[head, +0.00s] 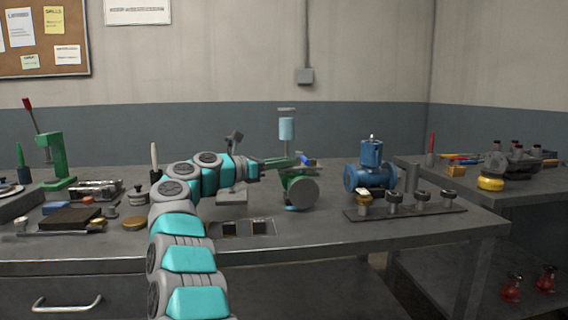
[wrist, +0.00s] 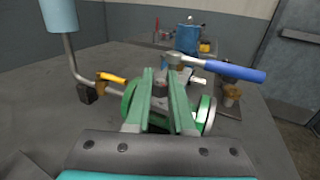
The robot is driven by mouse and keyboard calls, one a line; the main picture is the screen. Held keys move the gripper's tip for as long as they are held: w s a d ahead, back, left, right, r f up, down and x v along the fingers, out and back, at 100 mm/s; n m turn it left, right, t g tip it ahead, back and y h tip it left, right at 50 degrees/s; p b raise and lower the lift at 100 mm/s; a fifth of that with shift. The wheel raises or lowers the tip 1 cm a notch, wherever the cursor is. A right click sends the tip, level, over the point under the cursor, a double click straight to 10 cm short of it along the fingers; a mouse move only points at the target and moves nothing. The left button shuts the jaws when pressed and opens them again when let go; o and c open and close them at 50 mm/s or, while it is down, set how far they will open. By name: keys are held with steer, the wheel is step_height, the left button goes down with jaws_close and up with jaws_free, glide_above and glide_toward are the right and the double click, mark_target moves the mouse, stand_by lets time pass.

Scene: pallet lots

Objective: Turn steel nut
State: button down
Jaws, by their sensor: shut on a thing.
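A green valve-like fitting with round grey flanges (head: 299,191) stands on the workbench; its green body also shows in the wrist view (wrist: 128,100). My gripper (head: 292,161) reaches over the top of it from the left. In the wrist view my gripper's green fingers (wrist: 161,76) are closed around a small grey steel nut (wrist: 160,89) on top of the fitting. The fingers hide the nut's sides and much of the fitting's middle. In the head view the nut is too small to make out.
A light-blue cylinder on a bent stand (wrist: 60,15) rises at left. A blue pump (head: 371,172) and a rack of several grey knobs (head: 405,209) stand at right. The front bench edge is mostly clear.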

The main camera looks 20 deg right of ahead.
steer(key=c, duration=0.8)
jaws_free()
steer(key=shift+a, duration=0.15)
steer(key=shift+s+a+b, duration=0.25)
steer(key=shift+a+b, duration=0.15)
steer(key=shift+a, duration=1.5)
steer(key=shift+s+a+b, duration=0.2)
steer(key=shift+a+b, duration=0.15)
steer(key=shift+a, duration=1.5)
